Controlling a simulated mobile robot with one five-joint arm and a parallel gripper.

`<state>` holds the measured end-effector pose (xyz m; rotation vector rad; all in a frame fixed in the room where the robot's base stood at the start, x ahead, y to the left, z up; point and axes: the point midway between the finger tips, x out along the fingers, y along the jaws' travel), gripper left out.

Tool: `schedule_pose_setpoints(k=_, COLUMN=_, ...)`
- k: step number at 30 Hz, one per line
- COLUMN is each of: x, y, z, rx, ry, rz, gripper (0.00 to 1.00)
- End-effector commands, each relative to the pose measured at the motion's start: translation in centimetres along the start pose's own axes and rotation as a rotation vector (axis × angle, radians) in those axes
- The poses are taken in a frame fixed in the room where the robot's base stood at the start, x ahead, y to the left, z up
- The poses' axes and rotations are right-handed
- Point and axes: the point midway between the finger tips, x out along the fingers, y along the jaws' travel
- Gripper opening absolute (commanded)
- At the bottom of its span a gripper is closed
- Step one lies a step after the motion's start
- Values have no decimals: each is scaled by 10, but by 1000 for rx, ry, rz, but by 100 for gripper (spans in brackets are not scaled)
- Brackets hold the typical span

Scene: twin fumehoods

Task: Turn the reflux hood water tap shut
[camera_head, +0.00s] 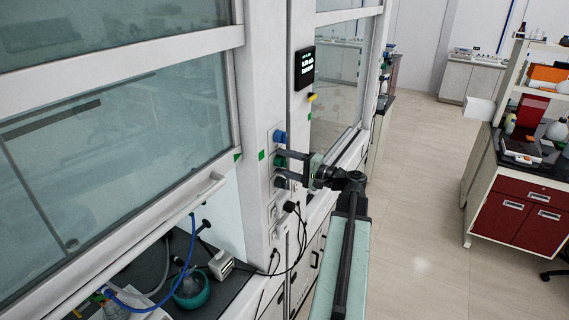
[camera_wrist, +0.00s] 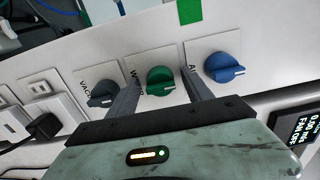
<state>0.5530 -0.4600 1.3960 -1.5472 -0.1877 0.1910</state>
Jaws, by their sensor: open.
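The water tap is a green knob (camera_wrist: 160,81) on the white service panel, in the middle of a row of three. Its label is partly hidden and begins with W. My gripper (camera_wrist: 158,77) is open, with one finger on each side of the green knob. I cannot tell whether either finger touches it. In the head view, my gripper (camera_head: 284,166) reaches to the post between the hoods, and the green knob (camera_head: 280,161) shows at the fingertips.
A blue knob (camera_wrist: 224,66) labelled AI... is right of the green one, and a grey-blue knob (camera_wrist: 103,93) labelled VAC... is left. Sockets with a black plug (camera_wrist: 43,126) are further left. A dark display (camera_wrist: 299,126) is at right. The aisle floor (camera_head: 430,220) is clear.

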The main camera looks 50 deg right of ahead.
Motion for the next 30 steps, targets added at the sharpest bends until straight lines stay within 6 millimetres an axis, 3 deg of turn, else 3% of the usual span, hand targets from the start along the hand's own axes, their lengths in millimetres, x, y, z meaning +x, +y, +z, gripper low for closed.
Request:
schedule_pose_setpoints(k=13, x=-71, y=0, z=0, rx=0, ry=2, rz=0, gripper=59)
schedule_pose_setpoints(k=30, x=-77, y=0, z=0, rx=0, ry=0, rz=0, gripper=59)
